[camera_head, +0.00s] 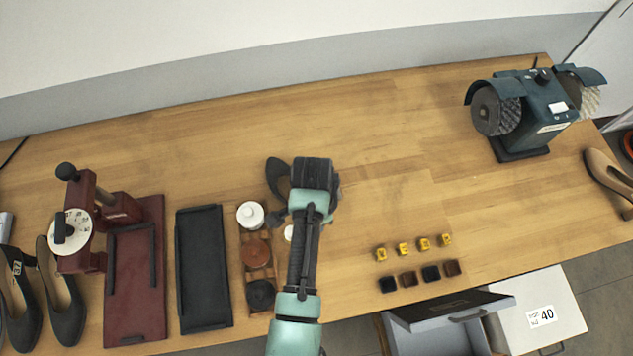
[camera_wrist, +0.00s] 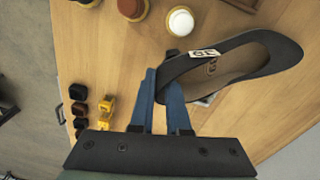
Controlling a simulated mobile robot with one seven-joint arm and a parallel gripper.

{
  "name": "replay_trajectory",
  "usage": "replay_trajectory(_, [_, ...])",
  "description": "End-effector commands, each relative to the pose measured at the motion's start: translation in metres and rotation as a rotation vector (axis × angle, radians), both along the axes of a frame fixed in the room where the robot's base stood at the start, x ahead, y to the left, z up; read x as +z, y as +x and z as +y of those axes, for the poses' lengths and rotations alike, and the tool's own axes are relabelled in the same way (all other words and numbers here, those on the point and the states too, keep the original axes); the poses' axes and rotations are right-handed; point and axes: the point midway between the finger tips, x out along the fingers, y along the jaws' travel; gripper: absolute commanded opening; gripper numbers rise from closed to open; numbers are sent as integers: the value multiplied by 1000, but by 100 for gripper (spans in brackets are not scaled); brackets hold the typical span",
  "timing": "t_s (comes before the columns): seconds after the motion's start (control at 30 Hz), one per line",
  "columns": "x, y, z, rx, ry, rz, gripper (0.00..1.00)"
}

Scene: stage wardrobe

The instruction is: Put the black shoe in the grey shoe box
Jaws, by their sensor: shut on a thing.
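The black shoe (camera_wrist: 265,52) has a tan inside and a small white number tag. In the wrist view my gripper (camera_wrist: 163,85) is shut on the shoe's near end, by the tag. In the head view the shoe (camera_head: 278,178) shows only in part, because my wrist and gripper (camera_head: 314,185) cover the rest. I cannot tell whether it touches the table. The grey shoe box (camera_head: 432,340) stands low at the table's front edge, with its dark lid (camera_head: 450,304) raised; its lower part is cut off by the frame.
Jars in a wooden rack (camera_head: 257,252) stand left of my arm. Yellow blocks (camera_head: 403,248) and dark blocks (camera_head: 408,279) lie right of it. A white box tagged 40 (camera_head: 545,312) adjoins the grey box. A brushing machine (camera_head: 533,108) stands back right; the middle back is clear.

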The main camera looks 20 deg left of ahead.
Motion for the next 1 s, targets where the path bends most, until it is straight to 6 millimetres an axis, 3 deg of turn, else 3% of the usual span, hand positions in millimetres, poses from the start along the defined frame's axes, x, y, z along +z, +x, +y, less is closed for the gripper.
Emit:
replay_trajectory(0.43, [-9, 1, 0, 0, 1, -3, 0])
replay_trajectory(0.47, [-9, 1, 0, 0, 1, -2, 16])
replay_trajectory(0.63, [-9, 0, 0, 0, 1, -2, 44])
replay_trajectory(1.0, [-3, 1, 0, 0, 1, -2, 44])
